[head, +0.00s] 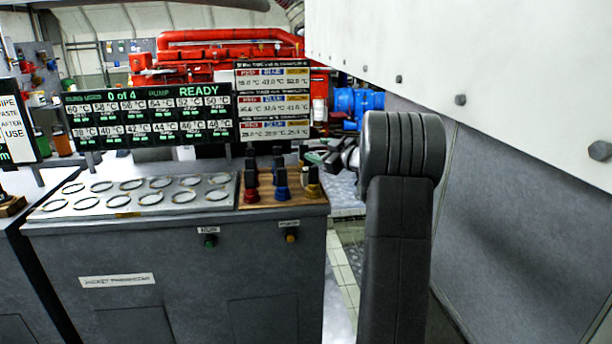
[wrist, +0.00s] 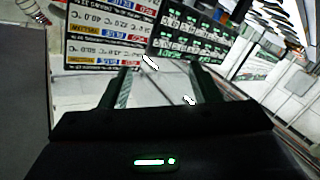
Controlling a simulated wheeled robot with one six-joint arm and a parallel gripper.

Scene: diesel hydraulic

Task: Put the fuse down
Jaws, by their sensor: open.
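Plug-like pieces, which seem to be the fuses, stand upright on a wooden board (head: 297,201) at the right end of the grey cabinet. A red-based one (head: 251,194), a blue-based one (head: 282,191) and a yellow-based one (head: 313,189) form the front row. More dark tops show behind them.
A panel with several round rings (head: 133,193) lies left of the board. A green-lit display (head: 150,115) and a white readings board (head: 274,103) stand behind. A large white and grey wall (head: 500,80) closes off the right side. Red machinery (head: 220,50) is farther back.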

